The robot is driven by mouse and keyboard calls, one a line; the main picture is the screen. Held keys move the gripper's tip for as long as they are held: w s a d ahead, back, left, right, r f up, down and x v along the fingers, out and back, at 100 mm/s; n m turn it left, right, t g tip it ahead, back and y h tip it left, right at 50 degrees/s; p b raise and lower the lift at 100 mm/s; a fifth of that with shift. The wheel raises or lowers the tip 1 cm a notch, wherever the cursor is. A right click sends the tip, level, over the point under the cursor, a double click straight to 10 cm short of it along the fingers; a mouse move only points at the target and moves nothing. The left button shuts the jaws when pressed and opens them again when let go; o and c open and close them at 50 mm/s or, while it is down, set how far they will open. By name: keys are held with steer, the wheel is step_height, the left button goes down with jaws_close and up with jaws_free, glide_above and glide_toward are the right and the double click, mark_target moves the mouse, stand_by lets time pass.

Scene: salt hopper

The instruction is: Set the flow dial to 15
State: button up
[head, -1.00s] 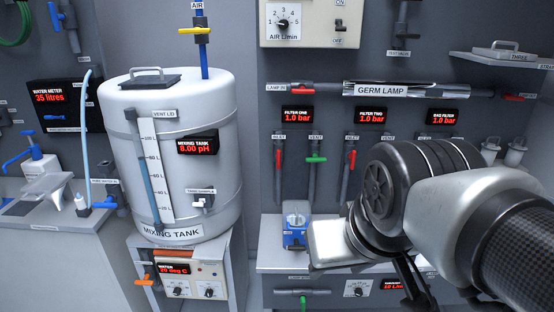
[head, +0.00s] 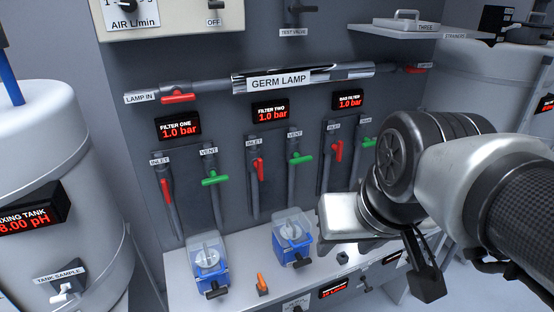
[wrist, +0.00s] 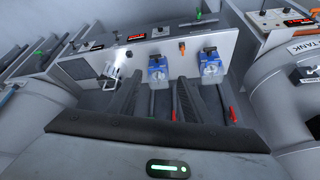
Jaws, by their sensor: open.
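A dial on a white plate (head: 295,306) sits on the bench front at the bottom edge of the head view, partly cut off. A red-lit display (head: 333,289) is to its right; its digits are too small to read. The plate, likely the flow dial, also shows in the wrist view (wrist: 161,32) beside the display (wrist: 136,37). Its setting cannot be read. My gripper (head: 428,282) hangs to the right of the dial, pointing down. In the wrist view its two dark fingers (wrist: 152,92) are apart with nothing between them, and the dial is beyond them.
Two blue filter housings (head: 210,264) (head: 292,238) and an orange-handled valve (head: 262,285) stand by the bench's front edge. Red and green valve handles (head: 215,179) line the wall. The mixing tank (head: 60,130) is at left. A shelf (head: 408,30) juts out at upper right.

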steer(key=w+a+f+m+g+y+b, duration=0.1)
steer(key=w+f+m+g+b, duration=0.1)
steer(key=f, duration=0.4)
steer(key=w+a+f+m+g+y+b, duration=0.1)
steer(key=w+a+f+g+y+b, duration=0.1)
steer(key=f, duration=0.3)
steer(key=m+t+y+b, duration=0.3)
steer(key=m+t+b, duration=1.4)
steer(key=m, duration=1.5)
glide_toward(298, 311)
steer(key=w+a+g+b, duration=0.1)
steer(key=w+a+b, duration=0.1)
steer(key=w, duration=0.5)
steer(key=shift+w+f+h+b, duration=0.15)
steer(key=shift+w+h+b, duration=0.15)
steer(key=shift+b, duration=0.45)
steer(key=shift+s, duration=0.1)
steer(key=c, duration=1.1)
